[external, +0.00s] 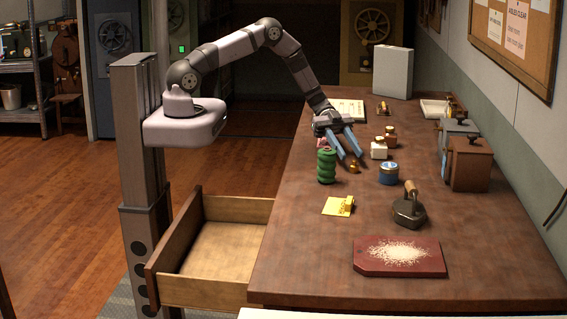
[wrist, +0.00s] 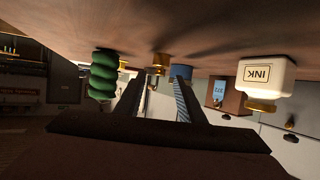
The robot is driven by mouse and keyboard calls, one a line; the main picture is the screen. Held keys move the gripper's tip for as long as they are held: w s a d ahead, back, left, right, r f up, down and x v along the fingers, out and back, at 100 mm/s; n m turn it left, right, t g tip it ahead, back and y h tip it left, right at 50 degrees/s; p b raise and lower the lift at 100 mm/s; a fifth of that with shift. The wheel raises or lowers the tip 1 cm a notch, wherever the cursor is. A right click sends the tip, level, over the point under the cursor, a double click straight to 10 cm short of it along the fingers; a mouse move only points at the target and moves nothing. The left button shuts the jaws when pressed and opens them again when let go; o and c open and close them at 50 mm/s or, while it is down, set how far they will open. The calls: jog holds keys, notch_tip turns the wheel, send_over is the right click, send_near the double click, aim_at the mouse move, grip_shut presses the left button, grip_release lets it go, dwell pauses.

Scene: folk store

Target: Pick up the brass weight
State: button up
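The brass weight (external: 353,168) is a small brass piece standing on the wooden workbench (external: 310,255), just past my fingertips. My gripper (external: 350,157) is open, its two blue fingers spread and slanting down toward the weight. In the wrist view, which is upside down, the brass weight (wrist: 158,61) shows in the gap between the fingertips (wrist: 158,76), beyond them. Nothing is held between the fingers.
A green spool (external: 326,166) stands close left of the gripper. A yellow note (external: 336,207), a flat iron (external: 408,210) and a red board (external: 400,268) lie nearer. A drawer (external: 210,293) hangs open.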

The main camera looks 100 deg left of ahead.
aim_at(355, 162)
jog(key=p+x, duration=0.2)
jog(key=x, duration=0.1)
jog(key=shift+w+d+f, duration=0.1)
jog(key=shift+d+f, duration=0.1)
jog(key=shift+d, duration=0.15)
jog(key=shift+w+d+f+p, duration=0.3)
jog(key=shift+d+f+p, duration=0.05)
jog(key=shift+d, duration=0.1)
grip_shut()
